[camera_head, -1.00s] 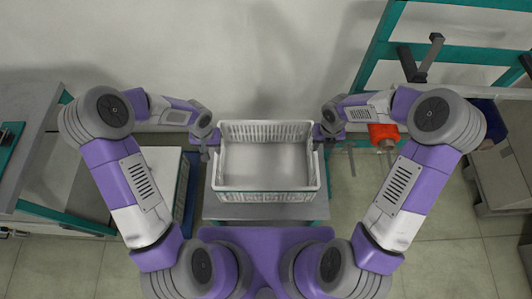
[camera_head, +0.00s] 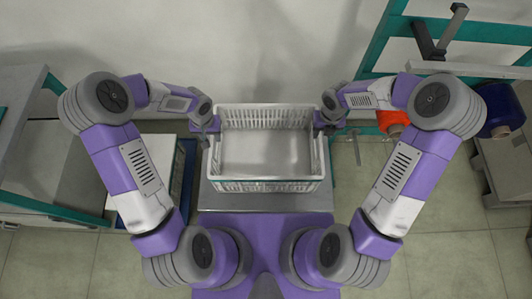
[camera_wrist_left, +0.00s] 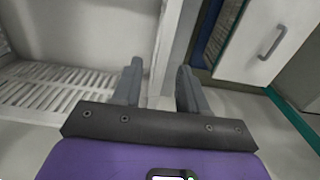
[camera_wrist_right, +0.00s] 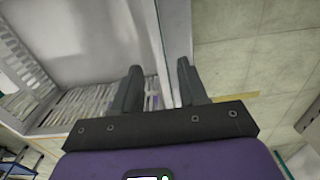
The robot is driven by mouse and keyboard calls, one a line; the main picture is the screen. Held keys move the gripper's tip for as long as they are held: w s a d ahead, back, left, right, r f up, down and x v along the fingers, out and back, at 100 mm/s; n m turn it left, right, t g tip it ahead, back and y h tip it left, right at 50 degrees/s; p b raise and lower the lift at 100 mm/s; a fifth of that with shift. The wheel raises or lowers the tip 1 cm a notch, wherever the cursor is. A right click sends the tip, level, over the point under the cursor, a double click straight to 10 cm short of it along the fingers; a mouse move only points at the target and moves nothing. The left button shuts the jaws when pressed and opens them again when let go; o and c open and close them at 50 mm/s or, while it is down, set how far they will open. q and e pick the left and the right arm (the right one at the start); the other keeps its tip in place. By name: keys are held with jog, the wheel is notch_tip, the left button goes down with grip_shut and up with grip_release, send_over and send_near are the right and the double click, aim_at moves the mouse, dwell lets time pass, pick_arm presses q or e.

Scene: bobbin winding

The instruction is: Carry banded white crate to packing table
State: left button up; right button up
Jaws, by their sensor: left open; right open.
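The white crate (camera_head: 266,187) has slatted walls and a coloured strip along its near side. It stands upright on a grey stand (camera_head: 208,200) in front of me and looks empty. My left gripper (camera_head: 212,140) is at its left side wall and my right gripper (camera_head: 322,134) at its right side wall. In the left wrist view, the open fingers (camera_wrist_left: 158,85) lie either side of the crate wall's edge (camera_wrist_left: 165,45). In the right wrist view, the open fingers (camera_wrist_right: 160,85) also straddle the wall edge. Contact with the walls cannot be told.
A grey bench with a white drawer cabinet (camera_head: 155,165) stands at the left. A teal rack (camera_head: 385,40) with an orange spool (camera_head: 393,121) and a blue spool (camera_head: 502,108) stands at the right. The wall is close behind the crate. Some floor (camera_head: 440,240) is clear at the right.

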aim_at(214, 144)
pick_arm(q)
notch_tip(214, 144, down, 7)
jog(key=shift+f, duration=0.2)
pick_arm(e)
notch_tip(214, 144, down, 7)
jog(key=shift+f, duration=0.15)
pick_arm(q)
grip_shut()
pick_arm(e)
grip_shut()
pick_arm(q)
jog(key=shift+r, duration=0.1)
dwell(0.8)
